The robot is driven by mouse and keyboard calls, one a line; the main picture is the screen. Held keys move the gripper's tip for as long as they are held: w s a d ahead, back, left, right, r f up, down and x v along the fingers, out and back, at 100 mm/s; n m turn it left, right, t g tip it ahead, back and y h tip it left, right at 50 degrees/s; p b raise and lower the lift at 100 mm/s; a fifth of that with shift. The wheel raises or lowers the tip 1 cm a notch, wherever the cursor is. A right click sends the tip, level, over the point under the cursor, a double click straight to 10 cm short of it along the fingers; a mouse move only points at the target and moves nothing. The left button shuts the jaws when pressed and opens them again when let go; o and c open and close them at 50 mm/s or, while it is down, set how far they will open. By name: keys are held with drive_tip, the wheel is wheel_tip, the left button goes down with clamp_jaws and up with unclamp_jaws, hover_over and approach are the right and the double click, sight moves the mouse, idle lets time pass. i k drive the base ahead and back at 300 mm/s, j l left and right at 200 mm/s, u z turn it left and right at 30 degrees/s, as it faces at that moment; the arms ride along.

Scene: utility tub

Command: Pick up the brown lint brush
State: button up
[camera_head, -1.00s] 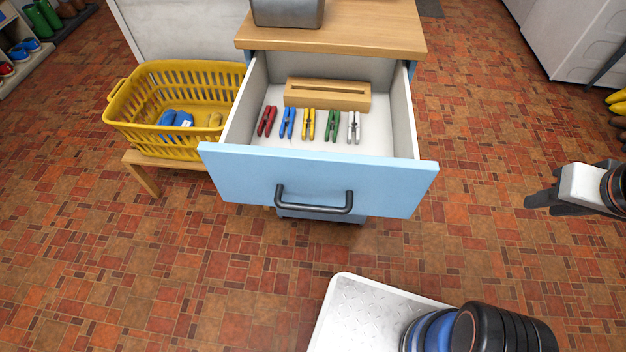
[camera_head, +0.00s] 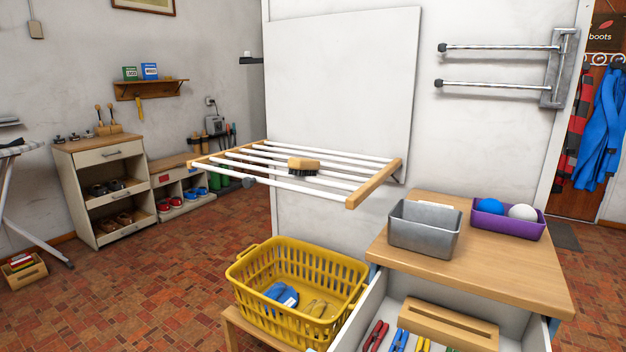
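A brush with a tan-brown block and dark bristles (camera_head: 303,167) lies bristles down on the white bars of the wall drying rack (camera_head: 372,187), near the rack's middle. I cannot tell for certain that it is the lint brush. Upright wooden-handled items (camera_head: 104,118) stand on the beige cabinet at the left; they are too small to identify. My gripper is not in this view.
A yellow basket (camera_head: 260,300) with blue and yellow items stands below the rack. Right of it is an open drawer (camera_head: 362,312) with clothespins, under a wooden top bearing a grey metal bin (camera_head: 424,232) and a purple tray (camera_head: 507,222).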

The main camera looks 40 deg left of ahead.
sight(300, 167)
drive_tip(key=k+j+z, duration=0.1)
drive_tip(key=j, duration=0.35)
drive_tip(key=k+j+z, duration=0.15)
drive_tip(key=j, duration=0.25)
drive_tip(key=k+j+z, duration=0.1)
drive_tip(key=j, duration=0.3)
drive_tip(key=k+j+z, duration=0.15)
drive_tip(key=j, duration=0.25)
drive_tip(key=k+j, duration=0.1)
drive_tip(key=j, duration=0.25)
drive_tip(key=k+j, duration=0.15)
drive_tip(key=j, duration=0.15)
drive_tip(key=k+j, duration=0.1)
drive_tip(key=j, duration=0.25)
drive_tip(key=k+j, duration=0.1)
drive_tip(key=j, duration=0.2)
drive_tip(key=j+u, duration=0.2)
drive_tip(key=u, duration=0.2)
drive_tip(key=l, duration=0.2)
drive_tip(key=i, duration=0.05)
